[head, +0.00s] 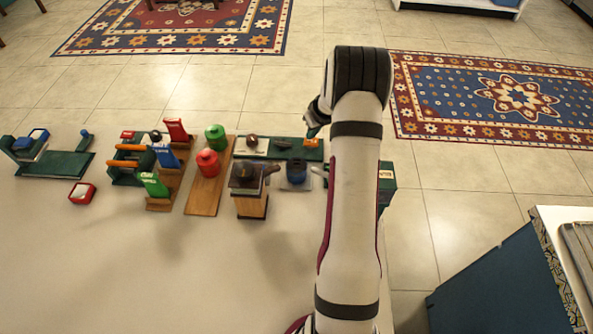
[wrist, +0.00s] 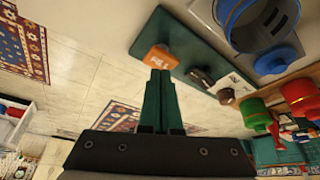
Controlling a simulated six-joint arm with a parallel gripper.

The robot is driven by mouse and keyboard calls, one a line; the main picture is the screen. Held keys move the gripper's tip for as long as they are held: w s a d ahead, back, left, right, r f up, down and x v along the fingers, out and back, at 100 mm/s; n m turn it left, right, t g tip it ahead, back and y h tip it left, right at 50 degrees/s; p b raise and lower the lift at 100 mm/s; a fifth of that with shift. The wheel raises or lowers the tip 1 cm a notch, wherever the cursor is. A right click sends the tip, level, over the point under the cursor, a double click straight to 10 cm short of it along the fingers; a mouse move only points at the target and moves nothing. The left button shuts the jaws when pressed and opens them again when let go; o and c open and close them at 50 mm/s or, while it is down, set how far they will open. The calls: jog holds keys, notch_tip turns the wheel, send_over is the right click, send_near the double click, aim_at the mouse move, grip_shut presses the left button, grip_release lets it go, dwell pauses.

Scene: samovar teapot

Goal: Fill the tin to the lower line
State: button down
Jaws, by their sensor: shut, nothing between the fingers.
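My gripper (wrist: 160,76) is shut and empty, its green fingers together. In the wrist view the fingertips meet the lower edge of an orange labelled block (wrist: 160,57); I cannot tell whether they touch it. In the head view the gripper (head: 312,130) is just above the orange block (head: 312,141), at the right end of a dark green board (head: 272,155).
A dark-topped wooden stand (head: 250,205) is left of the tin. Red and green canisters (head: 208,163) stand on a wooden board further left, beside several coloured blocks. A dark green box (head: 387,180) is partly behind my arm. The table front is clear.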

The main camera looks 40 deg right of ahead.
jog(key=shift+f, duration=0.95)
dwell(4.3)
notch_tip(320, 180, up, 5)
jog(key=shift+r, duration=0.1)
dwell(0.4)
